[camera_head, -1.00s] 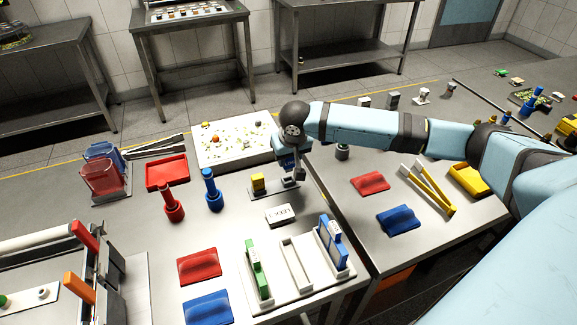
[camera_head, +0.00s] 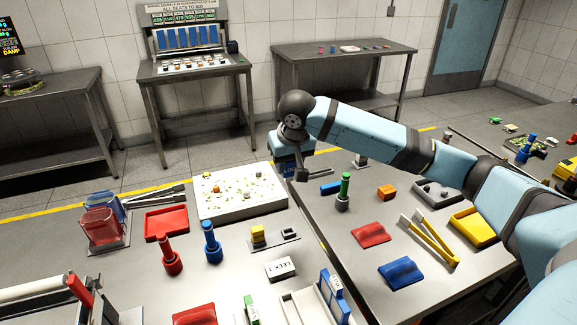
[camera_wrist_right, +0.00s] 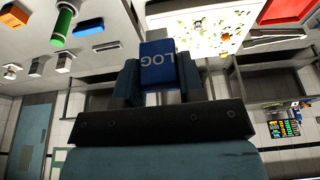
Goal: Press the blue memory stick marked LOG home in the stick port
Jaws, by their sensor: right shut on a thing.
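The blue memory stick marked LOG (camera_wrist_right: 160,66) is between the fingers of my right gripper (camera_wrist_right: 158,78) in the right wrist view, its lettering upside down there. In the head view my right gripper (camera_head: 301,172) is in the air above the gap beyond the bench, right of the white tray. The stick is hardly visible there. I cannot tell which fixture is the stick port. My left gripper is not in view.
The white speckled tray (camera_head: 215,213) lies left of the right gripper. A green-handled tool (camera_head: 345,186), blue block (camera_head: 331,188) and orange block (camera_head: 387,192) stand on the right bench. A slotted console (camera_head: 185,42) stands on a back table. The floor beyond is clear.

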